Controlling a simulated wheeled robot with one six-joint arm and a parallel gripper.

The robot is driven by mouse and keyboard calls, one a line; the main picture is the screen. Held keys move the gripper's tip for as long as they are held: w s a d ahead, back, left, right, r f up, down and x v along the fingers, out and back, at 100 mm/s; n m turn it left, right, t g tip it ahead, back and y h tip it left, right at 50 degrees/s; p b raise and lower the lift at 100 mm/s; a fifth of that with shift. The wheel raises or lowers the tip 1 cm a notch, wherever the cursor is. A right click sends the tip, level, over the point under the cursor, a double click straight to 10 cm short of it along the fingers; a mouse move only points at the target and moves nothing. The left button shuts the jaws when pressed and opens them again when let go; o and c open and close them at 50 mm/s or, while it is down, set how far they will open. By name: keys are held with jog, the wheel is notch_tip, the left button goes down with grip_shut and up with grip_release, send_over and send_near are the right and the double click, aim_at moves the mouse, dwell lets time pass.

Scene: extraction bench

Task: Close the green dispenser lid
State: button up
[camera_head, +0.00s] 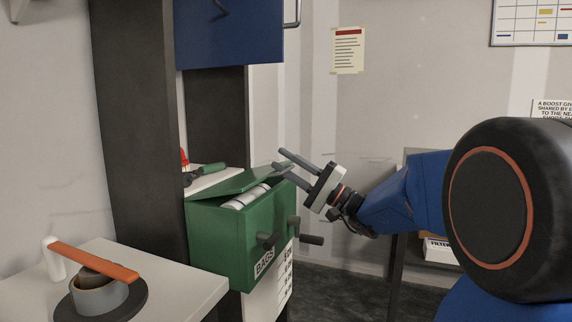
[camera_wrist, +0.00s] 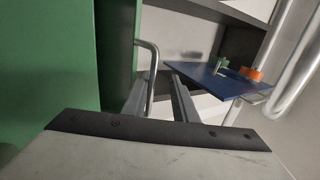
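The green dispenser (camera_head: 222,238) is fixed to the bench, with a BAGS label on its front. Its green lid (camera_head: 243,181) stands partly raised and tilted, and white rolls (camera_head: 244,197) show in the gap beneath it. Whether a finger touches the lid I cannot tell. In the wrist view, my fingers (camera_wrist: 158,100) are also apart, and a large green surface (camera_wrist: 48,60) fills the left side; which part it is I cannot tell.
Dark knobs (camera_head: 294,230) jut from the dispenser. A dark post (camera_head: 140,120) and a blue panel (camera_head: 230,35) stand behind and above. A pale table (camera_head: 190,275) at lower left holds a tape roll (camera_head: 98,297) with an orange bar. A curved metal handle (camera_wrist: 151,75) is near my fingers.

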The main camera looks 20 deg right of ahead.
jog(key=v, duration=1.7)
jog(key=shift+f, duration=0.2)
jog(key=shift+s, duration=0.1)
jog(key=shift+d, duration=0.15)
